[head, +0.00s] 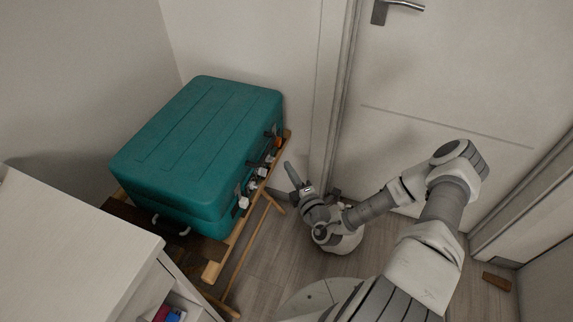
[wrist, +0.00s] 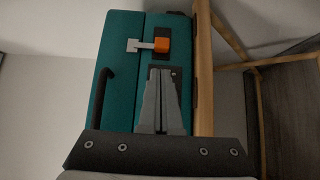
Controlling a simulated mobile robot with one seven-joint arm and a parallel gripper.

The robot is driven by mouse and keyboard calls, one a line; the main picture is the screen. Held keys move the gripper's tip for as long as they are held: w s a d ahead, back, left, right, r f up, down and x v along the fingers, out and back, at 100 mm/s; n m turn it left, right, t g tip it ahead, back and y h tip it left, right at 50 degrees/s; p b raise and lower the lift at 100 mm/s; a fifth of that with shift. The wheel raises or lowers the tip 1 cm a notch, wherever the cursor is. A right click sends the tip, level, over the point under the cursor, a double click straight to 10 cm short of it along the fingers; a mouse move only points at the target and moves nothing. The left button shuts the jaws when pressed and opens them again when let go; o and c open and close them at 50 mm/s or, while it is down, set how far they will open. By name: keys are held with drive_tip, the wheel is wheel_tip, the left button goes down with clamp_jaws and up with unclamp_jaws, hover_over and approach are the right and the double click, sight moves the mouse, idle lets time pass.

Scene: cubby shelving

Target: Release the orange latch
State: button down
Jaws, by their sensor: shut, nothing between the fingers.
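A teal hard case (head: 195,150) lies closed on a low wooden stand in the corner. Its orange latch (head: 275,131) is on the front side, near the far right end. In the wrist view the orange latch (wrist: 161,44) sits on a dark plate, with a light metal hasp reaching left across the lid seam. My gripper (head: 291,174) is in front of the case, a little right of that side and apart from it. In the wrist view its fingers (wrist: 161,74) are together and empty, with their tips just below the orange latch in the picture.
The wooden stand (head: 213,270) juts out along the case's front side. Several pale latches line that side. A white cabinet (head: 75,240) stands at lower left. A closed door (head: 440,110) is behind my arm. A small brown block (head: 497,281) lies on the floor at right.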

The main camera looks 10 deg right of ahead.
sight(278, 142)
drive_tip(key=w+a+b, duration=0.1)
drive_tip(key=w+b, duration=0.1)
drive_tip(key=w, duration=0.6)
drive_tip(key=shift+a, duration=0.35)
drive_tip(key=shift+w, duration=0.1)
drive_tip(key=shift+w+d+p, duration=0.25)
drive_tip(key=shift+w+d, duration=0.2)
drive_tip(key=shift+w, duration=0.2)
drive_tip(key=shift+w+d+p, duration=0.2)
drive_tip(key=shift+w+d, duration=0.25)
drive_tip(key=shift+w, duration=0.15)
drive_tip(key=shift+d+r, duration=0.1)
